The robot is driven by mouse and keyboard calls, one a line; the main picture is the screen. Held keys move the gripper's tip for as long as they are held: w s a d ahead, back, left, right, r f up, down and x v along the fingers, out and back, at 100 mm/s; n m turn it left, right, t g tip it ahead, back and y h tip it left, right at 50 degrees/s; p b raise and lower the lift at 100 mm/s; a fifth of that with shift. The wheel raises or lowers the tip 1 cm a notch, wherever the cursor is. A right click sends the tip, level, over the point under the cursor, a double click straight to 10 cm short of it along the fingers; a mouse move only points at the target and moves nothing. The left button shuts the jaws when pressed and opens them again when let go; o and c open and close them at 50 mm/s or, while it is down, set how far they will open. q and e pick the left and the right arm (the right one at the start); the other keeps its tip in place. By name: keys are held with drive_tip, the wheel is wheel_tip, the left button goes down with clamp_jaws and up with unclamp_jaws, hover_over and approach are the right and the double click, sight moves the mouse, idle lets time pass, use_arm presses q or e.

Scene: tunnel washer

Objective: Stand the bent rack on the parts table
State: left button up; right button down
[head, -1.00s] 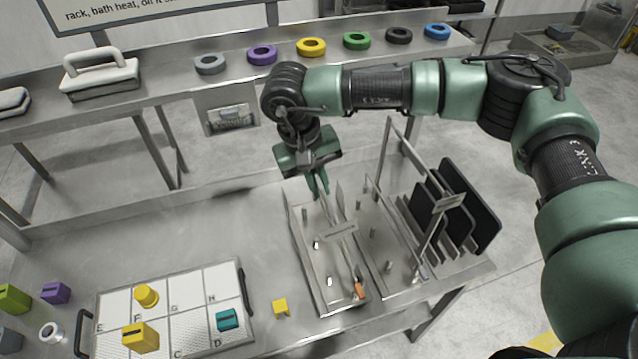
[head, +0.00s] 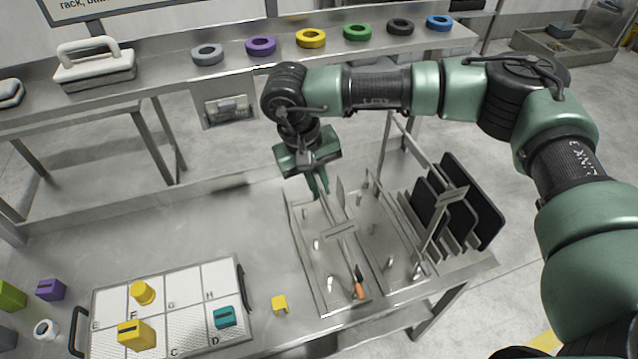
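Two low metal racks with upright pegs and thin side plates stand side by side on the metal table (head: 215,205). I cannot tell for certain which is the bent rack; the left rack (head: 322,268) has a small tag and a leaning plate at its back end, and the right rack (head: 378,240) stands beside it. My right gripper (head: 319,186) points down at the back end of the left rack. Its green fingers are close together beside the leaning plate; I cannot tell whether they touch or hold it. My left gripper is out of view.
Black panels (head: 462,205) stand in slots at the table's right end. An orange-handled tool (head: 359,288) lies at the left rack's front. A lettered board (head: 190,283) holds yellow and teal pieces. Coloured rings line the back shelf (head: 160,88). The table's middle left is clear.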

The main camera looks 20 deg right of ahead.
drive_tip(key=shift+f+b, duration=0.15)
drive_tip(key=shift+b, duration=0.2)
drive_tip(key=c, duration=1.5)
unclamp_jaws()
drive_tip(key=shift+o, duration=0.2)
drive_tip(key=shift+s+f, duration=0.1)
drive_tip(key=shift+f, duration=0.05)
